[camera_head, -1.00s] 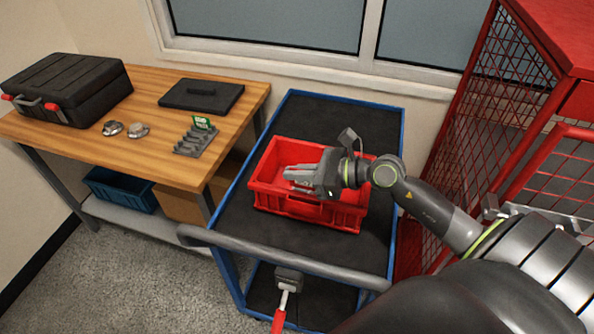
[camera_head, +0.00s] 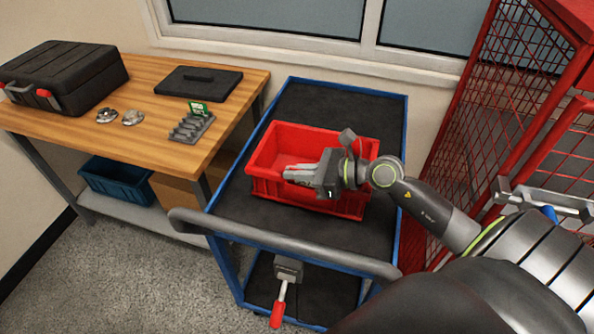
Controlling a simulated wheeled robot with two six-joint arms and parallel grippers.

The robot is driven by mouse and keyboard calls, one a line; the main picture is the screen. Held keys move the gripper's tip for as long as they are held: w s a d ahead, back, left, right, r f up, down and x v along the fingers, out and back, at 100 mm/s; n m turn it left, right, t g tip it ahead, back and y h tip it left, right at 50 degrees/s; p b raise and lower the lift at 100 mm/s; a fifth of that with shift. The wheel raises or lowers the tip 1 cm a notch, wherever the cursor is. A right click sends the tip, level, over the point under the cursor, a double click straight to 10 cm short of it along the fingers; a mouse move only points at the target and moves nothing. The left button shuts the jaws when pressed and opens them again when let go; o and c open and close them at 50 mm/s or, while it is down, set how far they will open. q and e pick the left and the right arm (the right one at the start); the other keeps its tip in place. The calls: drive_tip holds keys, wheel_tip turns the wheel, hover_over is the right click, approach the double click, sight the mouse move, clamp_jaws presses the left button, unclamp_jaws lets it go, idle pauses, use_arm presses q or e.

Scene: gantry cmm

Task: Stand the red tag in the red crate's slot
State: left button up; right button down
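The red crate (camera_head: 306,200) stands on the dark top of the blue-framed cart. My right gripper (camera_head: 287,174) comes in from the right and hangs over the crate's front half, its fingers pointing left. The fingers look close together, but I cannot tell whether they are open or shut. No red tag can be made out; red on red and the gripper hide part of the crate's inside. The slot cannot be made out either. My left gripper is not in view.
The cart (camera_head: 345,104) has a grey handle bar (camera_head: 290,244) at its front. On the wooden table (camera_head: 150,88) at left are a black case (camera_head: 68,78), a grey slotted rack (camera_head: 190,128) and a green tag (camera_head: 198,109). A red mesh cage (camera_head: 480,150) stands at right.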

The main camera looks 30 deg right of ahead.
sight(297, 169)
drive_tip(key=shift+f, duration=0.25)
idle(0.4)
drive_tip(key=c, duration=1.6)
unclamp_jaws()
drive_tip(key=shift+o, duration=0.5)
drive_tip(key=shift+o, duration=1.3)
drive_tip(key=shift+r+p, duration=1.9)
drive_tip(key=shift+r, duration=0.4)
